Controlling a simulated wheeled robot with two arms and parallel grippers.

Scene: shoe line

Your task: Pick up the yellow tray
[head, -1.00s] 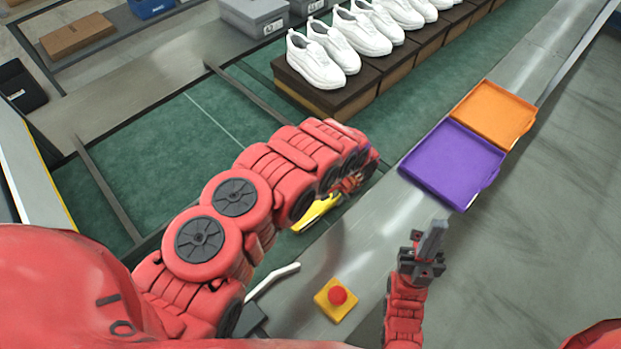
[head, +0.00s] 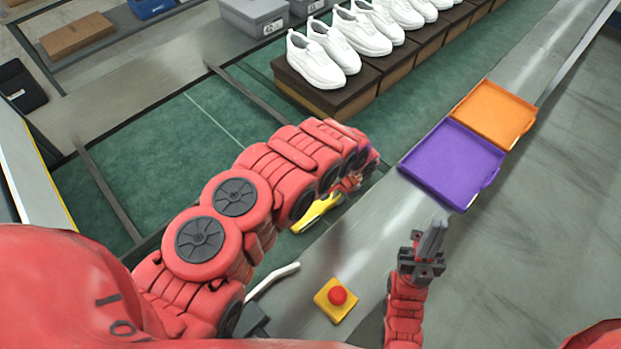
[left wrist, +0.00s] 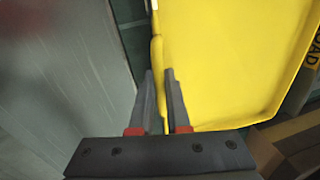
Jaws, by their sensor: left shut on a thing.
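The yellow tray (head: 316,214) is mostly hidden behind my left arm in the head view; only one edge shows. In the left wrist view the yellow tray (left wrist: 235,60) fills the upper right. My left gripper (left wrist: 160,80) is shut on the tray's rim, with one finger on each side of it. In the head view the left fingers are hidden by the arm. My right gripper (head: 434,238) is over the grey metal ledge at the lower right, apart from any tray. Its fingers look close together, but I cannot tell whether they are fully shut.
A purple tray (head: 452,163) and an orange tray (head: 494,113) lie on the metal ledge (head: 375,230). A red button on a yellow base (head: 337,297) sits nearer. White shoes (head: 316,62) stand on brown boxes on the green belt (head: 228,110).

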